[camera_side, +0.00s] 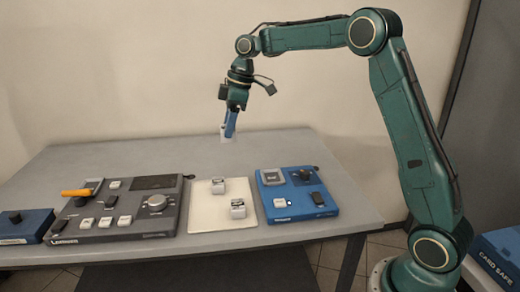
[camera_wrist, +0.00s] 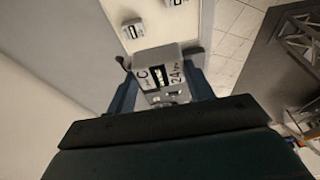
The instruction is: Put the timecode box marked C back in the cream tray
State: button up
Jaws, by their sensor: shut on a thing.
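The timecode box marked C (camera_wrist: 158,76) is held between the fingers of my gripper (camera_wrist: 160,88) in the wrist view, with its C and a 24 label showing. In the side view my gripper (camera_side: 229,130) points down, shut on the pale box (camera_side: 226,135), high above the table's back part. The cream tray (camera_side: 205,217) lies flat on the table, lower and nearer the camera than my gripper. Two white boxes sit on it, one toward the back (camera_side: 218,186) and one toward the front right (camera_side: 238,209). Their marks are too small to read.
A dark grey control panel (camera_side: 120,232) with an orange item (camera_side: 76,192) stands left of the tray. A blue device (camera_side: 296,194) stands right of it. Another blue box (camera_side: 25,225) is at the far left. The table's back part (camera_side: 130,157) is clear.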

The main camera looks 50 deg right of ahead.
jog(key=w+a+f, duration=0.1)
jog(key=a, duration=1)
jog(key=shift+a+f, duration=0.15)
jog(key=shift+a, duration=0.1)
jog(key=shift+f, duration=0.15)
notch_tip(320, 180, down, 20)
jog(key=shift+r, duration=0.15)
dwell(0.5)
jog(key=o, duration=1.1)
